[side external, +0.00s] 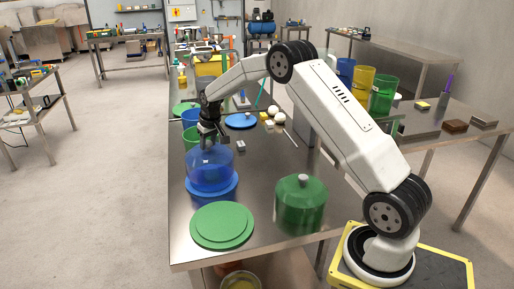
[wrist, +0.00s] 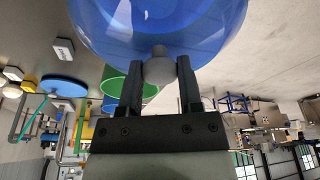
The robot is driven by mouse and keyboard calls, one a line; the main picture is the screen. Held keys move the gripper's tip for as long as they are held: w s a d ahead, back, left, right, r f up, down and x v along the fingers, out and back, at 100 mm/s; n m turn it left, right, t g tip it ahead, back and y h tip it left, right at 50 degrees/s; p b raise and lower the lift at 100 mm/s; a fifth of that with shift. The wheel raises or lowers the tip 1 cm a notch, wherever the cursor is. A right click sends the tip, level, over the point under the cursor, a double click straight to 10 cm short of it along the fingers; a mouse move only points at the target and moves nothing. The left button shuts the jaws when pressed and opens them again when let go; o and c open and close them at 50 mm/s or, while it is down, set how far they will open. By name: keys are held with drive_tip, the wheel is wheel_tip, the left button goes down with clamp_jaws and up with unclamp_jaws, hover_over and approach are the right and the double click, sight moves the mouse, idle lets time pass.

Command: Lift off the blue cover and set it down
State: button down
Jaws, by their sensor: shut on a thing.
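The blue cover (side external: 209,168) is a clear blue dome with a grey knob (wrist: 159,68) on top. In the side view it is over a round blue base (side external: 212,188) near the left edge of the steel table. I cannot tell whether its rim touches the base. My gripper (side external: 209,139) points down from above the dome. In the wrist view my gripper (wrist: 160,85) has one finger on each side of the knob and is shut on it; the dome (wrist: 160,25) fills the top of the view.
A flat green disc (side external: 222,226) lies in front of the blue base. A green cover with a knob (side external: 301,204) stands to the right. Behind are a green container (side external: 190,137), a flat blue disc (side external: 241,121) and white balls (side external: 279,121). The table's middle is mostly clear.

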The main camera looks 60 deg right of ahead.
drive_tip(key=shift+w+v, duration=0.15)
drive_tip(key=shift+v, duration=0.65)
drive_tip(key=shift+w+v, duration=0.2)
drive_tip(key=shift+v, duration=0.55)
drive_tip(key=shift+d+r, duration=0.1)
drive_tip(key=shift+d, duration=0.1)
drive_tip(key=s+d+r, duration=0.2)
drive_tip(key=s+d, duration=1.4)
drive_tip(key=d, duration=0.5)
drive_tip(key=s+x, duration=0.2)
drive_tip(key=x, duration=0.7)
drive_tip(key=shift+a+f, duration=0.4)
drive_tip(key=shift+a, duration=0.05)
drive_tip(key=shift+f, duration=0.15)
drive_tip(key=shift+c, duration=1.4)
unclamp_jaws()
